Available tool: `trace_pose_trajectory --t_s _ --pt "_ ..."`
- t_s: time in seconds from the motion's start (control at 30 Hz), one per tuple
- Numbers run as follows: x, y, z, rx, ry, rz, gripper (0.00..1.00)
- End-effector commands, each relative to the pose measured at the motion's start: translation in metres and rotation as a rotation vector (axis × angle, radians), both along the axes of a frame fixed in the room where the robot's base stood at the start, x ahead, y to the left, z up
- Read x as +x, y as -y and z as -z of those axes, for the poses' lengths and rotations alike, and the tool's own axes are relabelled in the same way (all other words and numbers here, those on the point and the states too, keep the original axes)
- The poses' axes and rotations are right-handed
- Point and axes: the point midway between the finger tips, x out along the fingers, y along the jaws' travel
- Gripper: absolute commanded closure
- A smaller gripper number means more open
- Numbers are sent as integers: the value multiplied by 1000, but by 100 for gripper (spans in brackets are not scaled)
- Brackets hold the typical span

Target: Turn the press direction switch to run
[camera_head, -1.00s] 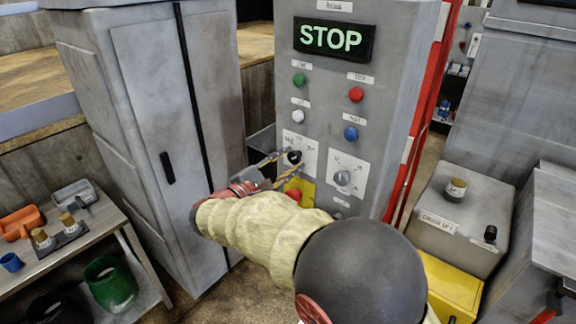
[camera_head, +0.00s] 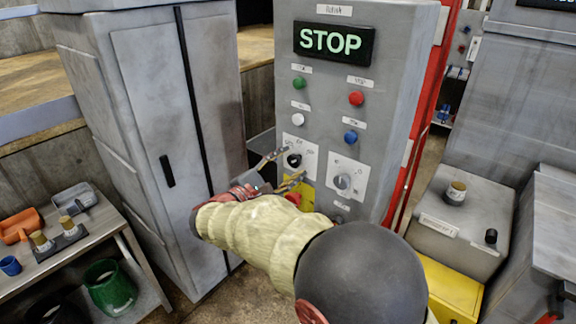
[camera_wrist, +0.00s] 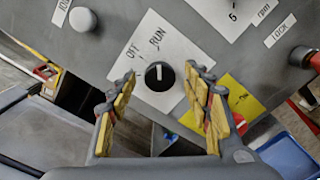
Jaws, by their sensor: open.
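The press direction switch is a black round knob (camera_head: 293,160) on a white plate (camera_head: 305,147) on the grey control cabinet. In the wrist view the knob (camera_wrist: 159,76) carries a white mark standing upright, and its plate (camera_wrist: 185,82) reads OFF and RUN along the upper left. RUN lies above the knob there. My gripper (camera_wrist: 161,84) is open, with one yellow-padded finger on each side of the knob and a gap to both. In the head view my gripper (camera_head: 294,166) reaches the knob from the lower left; contact cannot be told.
A grey dial (camera_head: 342,181) sits right of the switch. A red button on a yellow plate (camera_head: 306,194) lies just below. A lit STOP display (camera_head: 333,41) and several buttons are above. A grey locker (camera_head: 165,130) stands close on the left.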

Motion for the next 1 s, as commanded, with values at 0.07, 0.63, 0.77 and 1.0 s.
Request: trace_pose_trajectory --t_s 0.07,0.63,0.77,1.0 --pt "-2 -2 0 0 0 0 50" --pt "-78 -62 1 0 0 -2 50" --pt "-89 -70 0 0 0 -1 50" --pt "-95 -74 1 0 0 0 50"
